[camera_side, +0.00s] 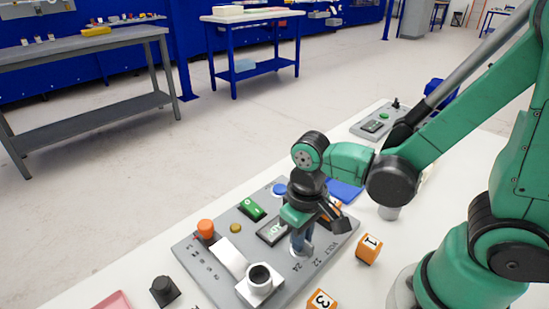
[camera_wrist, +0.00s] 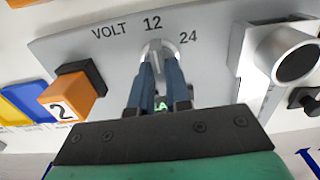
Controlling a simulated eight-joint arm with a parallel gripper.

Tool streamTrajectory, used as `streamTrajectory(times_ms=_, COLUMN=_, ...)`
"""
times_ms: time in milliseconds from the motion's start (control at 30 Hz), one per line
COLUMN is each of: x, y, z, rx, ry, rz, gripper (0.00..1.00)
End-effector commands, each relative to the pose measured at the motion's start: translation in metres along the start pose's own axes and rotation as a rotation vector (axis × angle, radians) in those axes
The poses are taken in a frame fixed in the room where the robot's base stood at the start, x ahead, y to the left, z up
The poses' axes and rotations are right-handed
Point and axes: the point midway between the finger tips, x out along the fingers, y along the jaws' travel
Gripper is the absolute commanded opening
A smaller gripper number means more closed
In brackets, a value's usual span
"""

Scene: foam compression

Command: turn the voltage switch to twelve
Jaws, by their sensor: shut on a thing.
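The grey control panel (camera_side: 205,268) lies on the white table. Its voltage switch (camera_wrist: 157,48) is a round pale knob with a raised bar, below the printed 12 (camera_wrist: 153,23) and to the left of the 24 (camera_wrist: 188,38). My gripper (camera_wrist: 160,68) is shut on the switch, with a blue-grey finger on each side of the bar. The visible bar seems to point up toward the 12, but the fingers hide its lower part. In the side view my gripper (camera_side: 300,245) reaches down onto the same dial.
An orange cube marked 2 (camera_wrist: 72,98) is left of the switch. Cubes marked 1 (camera_side: 368,249) and 3 (camera_side: 321,300) are near the panel. A white raised socket (camera_side: 260,280), an orange button (camera_side: 206,227) and a green rocker (camera_side: 251,208) stand on the panel.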

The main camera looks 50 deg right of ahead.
Motion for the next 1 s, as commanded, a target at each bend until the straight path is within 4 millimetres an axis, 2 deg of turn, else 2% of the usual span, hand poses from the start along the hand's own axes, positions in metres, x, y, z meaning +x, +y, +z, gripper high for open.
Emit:
streamTrajectory(times_ms=433, x=-0.0001, y=0.0000, z=-0.0002, rx=-0.011, ry=0.001, rz=0.000, gripper=0.00)
streamTrajectory(times_ms=467, x=-0.0001, y=0.0000, z=-0.0002, rx=-0.011, ry=0.001, rz=0.000, gripper=0.21)
streamTrajectory(times_ms=500, x=-0.0001, y=0.0000, z=-0.0002, rx=-0.011, ry=0.001, rz=0.000, gripper=0.33)
streamTrajectory(times_ms=533, x=-0.0001, y=0.0000, z=-0.0002, rx=-0.011, ry=0.001, rz=0.000, gripper=0.41)
streamTrajectory(times_ms=567, x=-0.0001, y=0.0000, z=-0.0002, rx=-0.011, ry=0.001, rz=0.000, gripper=0.45)
streamTrajectory(times_ms=1000, x=-0.0066, y=-0.0001, z=-0.0004, rx=-0.009, ry=0.000, rz=0.000, gripper=0.45)
